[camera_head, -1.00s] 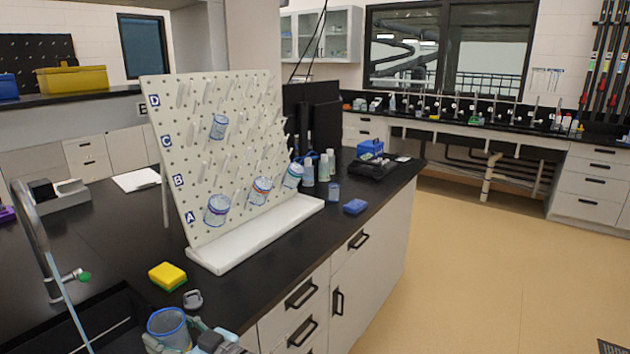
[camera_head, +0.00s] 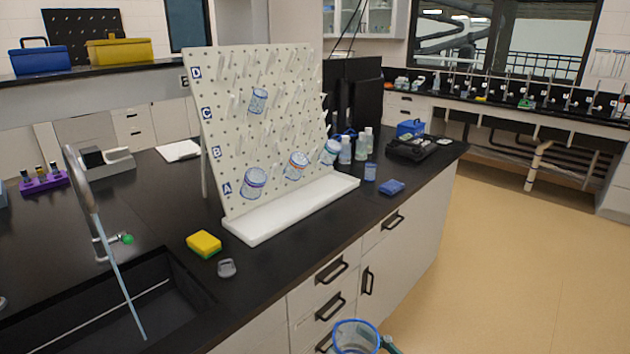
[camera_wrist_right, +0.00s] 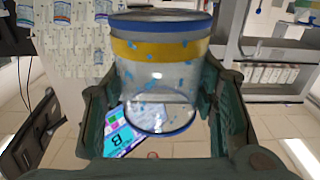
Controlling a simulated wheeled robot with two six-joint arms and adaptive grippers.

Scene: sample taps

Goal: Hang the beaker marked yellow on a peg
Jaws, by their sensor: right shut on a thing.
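The beaker marked yellow (camera_wrist_right: 160,70) fills the middle of the right wrist view, with a blue rim, a yellow band and blue drops on its wall. My right gripper (camera_wrist_right: 165,108) is shut on it, one finger at each side. In the head view the beaker (camera_head: 355,338) shows at the bottom edge, cut off, in front of the drawers. The white pegboard (camera_head: 268,125) stands on the bench with rows of pegs marked A to D. Several beakers hang on it, three low down and a small one (camera_head: 258,101) higher up. My left gripper is not in view.
A running tap (camera_head: 95,200) stands over the black sink (camera_head: 90,310) at left. A yellow sponge (camera_head: 204,244) and a grey stopper-like piece (camera_head: 227,268) lie before the pegboard's white tray (camera_head: 290,209). Bottles (camera_head: 345,150) and a blue block (camera_head: 391,187) stand to its right.

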